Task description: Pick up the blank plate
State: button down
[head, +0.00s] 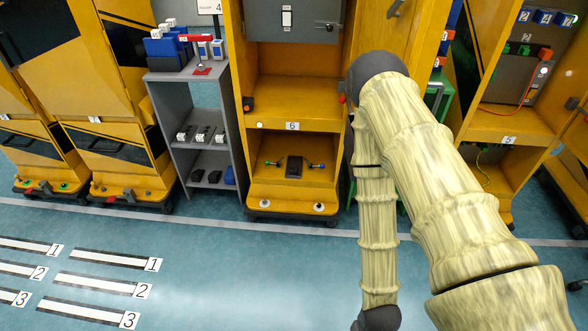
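I cannot make out for certain which thing is the blank plate. A small dark block (294,167) lies on the lower shelf of the yellow cabinet marked 6 (290,203), with small coloured parts on both sides of it. My arm comes in from the lower right, bends at a dark elbow at the top and hangs down to a dark joint at the bottom edge. My gripper is out of the picture, so its state and anything in it do not show.
A grey shelf unit (178,115) with blue, red and dark items stands left of cabinet 6. Closed yellow cabinets (110,115) stand further left, and an open cabinet marked 5 (500,125) is at right. The blue floor (230,270) is clear, with numbered strips (95,285) at lower left.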

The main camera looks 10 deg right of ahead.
aim_at(294, 164)
jog(key=u, duration=0.05)
jog(key=i, duration=1.5)
